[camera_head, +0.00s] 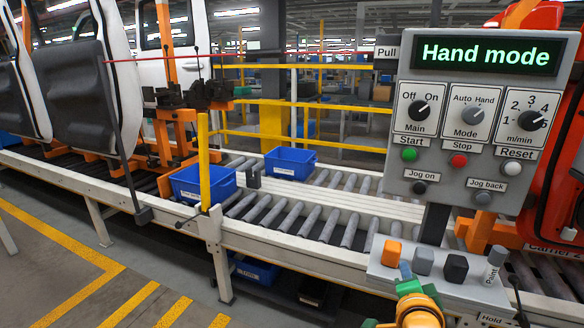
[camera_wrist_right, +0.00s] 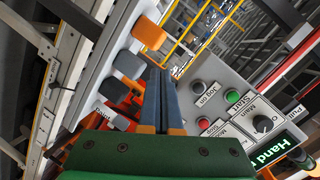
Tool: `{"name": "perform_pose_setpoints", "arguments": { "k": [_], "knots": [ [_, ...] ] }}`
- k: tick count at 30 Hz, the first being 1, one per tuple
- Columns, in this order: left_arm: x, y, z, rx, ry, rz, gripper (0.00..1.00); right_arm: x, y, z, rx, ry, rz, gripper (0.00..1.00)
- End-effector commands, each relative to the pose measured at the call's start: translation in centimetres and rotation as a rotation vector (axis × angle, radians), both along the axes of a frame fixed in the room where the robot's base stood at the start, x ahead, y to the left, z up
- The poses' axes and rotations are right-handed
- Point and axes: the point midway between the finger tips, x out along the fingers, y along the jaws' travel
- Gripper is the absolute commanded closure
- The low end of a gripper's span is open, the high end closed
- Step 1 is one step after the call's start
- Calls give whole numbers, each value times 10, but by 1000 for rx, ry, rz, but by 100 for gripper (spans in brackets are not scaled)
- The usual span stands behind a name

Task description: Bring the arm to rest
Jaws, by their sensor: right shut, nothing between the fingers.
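My right gripper (camera_head: 405,271) is low in the head view, in front of the small shelf under the control panel. Its two blue-grey fingers are together and empty, and they also show in the right wrist view (camera_wrist_right: 160,75). They point towards the shelf and the panel, close to the orange block; I cannot tell whether they touch anything. The grey control panel (camera_head: 462,128) has a lit green "Hand mode" display (camera_head: 486,54). It also shows turned in the right wrist view (camera_wrist_right: 240,110). My left gripper is not in view.
The shelf (camera_head: 432,284) bears an orange block (camera_head: 392,252), grey and black blocks and a grey cylinder. A roller conveyor (camera_head: 330,222) with blue bins (camera_head: 205,184) runs behind. White doors hang at the left, and a yellow post (camera_head: 204,160) stands by the conveyor.

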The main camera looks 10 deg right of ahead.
Motion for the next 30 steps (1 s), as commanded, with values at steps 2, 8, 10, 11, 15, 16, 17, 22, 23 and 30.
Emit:
{"name": "perform_pose_setpoints", "arguments": {
  "k": [2, 8, 10, 11, 15, 16, 17, 22, 23, 30],
  "knots": [
    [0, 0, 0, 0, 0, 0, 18, -36, 24, -62, -180, 287, 163, 100],
    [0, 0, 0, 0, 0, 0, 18, -125, 72, -151, -484, 740, 600, 100],
    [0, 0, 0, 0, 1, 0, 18, -155, 86, -170, -554, 841, 746, 100],
    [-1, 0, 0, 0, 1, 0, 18, -167, 91, -176, -582, 878, 809, 100],
    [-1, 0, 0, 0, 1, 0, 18, -226, 114, -199, -687, 1014, 1104, 100],
    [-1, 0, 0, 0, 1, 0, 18, -239, 118, -203, -706, 1036, 1168, 100],
    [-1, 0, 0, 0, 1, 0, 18, -251, 123, -205, -724, 1054, 1234, 100],
    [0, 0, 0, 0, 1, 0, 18, -253, 127, -258, -724, 1094, 1299, 100],
    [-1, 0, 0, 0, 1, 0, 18, -253, 127, -269, -721, 1099, 1301, 100],
    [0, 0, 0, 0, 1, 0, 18, -273, 125, -363, -695, 1147, 1335, 100]
  ]
}}
